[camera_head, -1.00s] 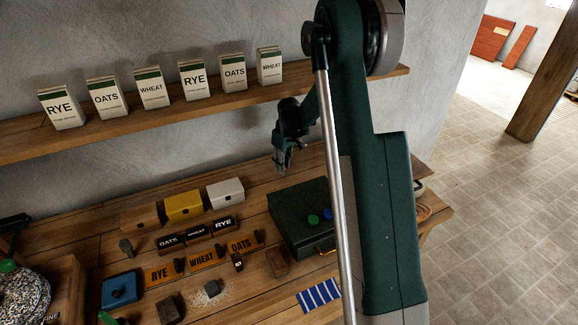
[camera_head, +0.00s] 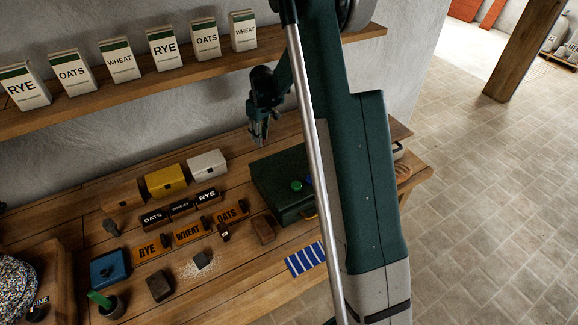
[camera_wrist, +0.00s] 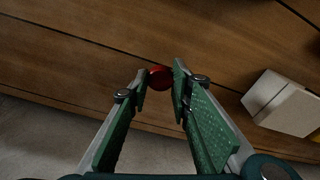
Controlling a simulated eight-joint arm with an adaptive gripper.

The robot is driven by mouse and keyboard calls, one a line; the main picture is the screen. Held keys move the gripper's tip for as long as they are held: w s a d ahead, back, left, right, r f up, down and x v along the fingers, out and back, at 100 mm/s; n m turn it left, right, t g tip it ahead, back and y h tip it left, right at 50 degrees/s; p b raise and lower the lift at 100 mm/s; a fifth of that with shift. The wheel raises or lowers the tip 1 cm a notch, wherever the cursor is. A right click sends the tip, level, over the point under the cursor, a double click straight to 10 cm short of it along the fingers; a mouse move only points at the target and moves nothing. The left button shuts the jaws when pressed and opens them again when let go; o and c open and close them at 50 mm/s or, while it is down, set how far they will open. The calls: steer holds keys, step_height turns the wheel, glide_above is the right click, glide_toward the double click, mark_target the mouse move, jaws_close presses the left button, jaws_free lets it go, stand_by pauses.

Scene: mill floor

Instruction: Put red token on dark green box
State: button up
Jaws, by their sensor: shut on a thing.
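My gripper (camera_head: 257,140) is above the back of the bench, behind the dark green box. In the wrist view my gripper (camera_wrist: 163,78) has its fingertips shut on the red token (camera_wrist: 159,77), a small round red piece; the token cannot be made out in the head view. The dark green box (camera_head: 272,168) stands on the bench with its lid flat and closed. A green token (camera_head: 297,186) and a blue token (camera_head: 309,180) lie on its lid. My arm covers part of the box's right side.
White (camera_head: 207,163), yellow (camera_head: 166,180) and brown (camera_head: 123,194) boxes stand left of the gripper. Lettered blocks (camera_head: 181,207) and orange signs (camera_head: 189,233) lie in front of them. A shelf (camera_head: 200,72) with grain packets runs above. A striped cloth (camera_head: 305,258) lies near the front edge.

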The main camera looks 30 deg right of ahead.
mark_target(281, 194)
steer(key=s+a+m, duration=0.1)
steer(key=s+a, duration=0.1)
steer(key=a, duration=0.1)
steer(key=s+a+m+b, duration=0.1)
steer(key=s+a, duration=0.2)
steer(key=s+a+m+b, duration=0.1)
steer(key=s+a, duration=0.1)
steer(key=a, duration=0.1)
steer(key=shift+s+a+m, duration=0.15)
steer(key=shift+s+m, duration=0.1)
steer(key=shift+m, duration=0.05)
steer(key=shift+s+r, duration=0.2)
steer(key=s+d+r+n+p, duration=0.1)
steer(key=s+d+r+p, duration=0.5)
steer(key=d+r, duration=0.15)
steer(key=s+a+r+n+p, duration=0.1)
steer(key=s+a+r, duration=0.1)
steer(key=s, duration=0.5)
steer(key=s+a+r+n+p, duration=0.1)
steer(key=s+a+r, duration=0.1)
steer(key=s+r, duration=0.2)
steer(key=s+a+r+n+p, duration=0.1)
steer(key=s+a+r+n, duration=0.1)
steer(key=s, duration=0.7)
steer(key=shift+s+a+r+p, duration=0.25)
steer(key=shift+s+r+p, duration=0.1)
steer(key=shift+s+r, duration=0.05)
steer(key=shift+f, duration=0.1)
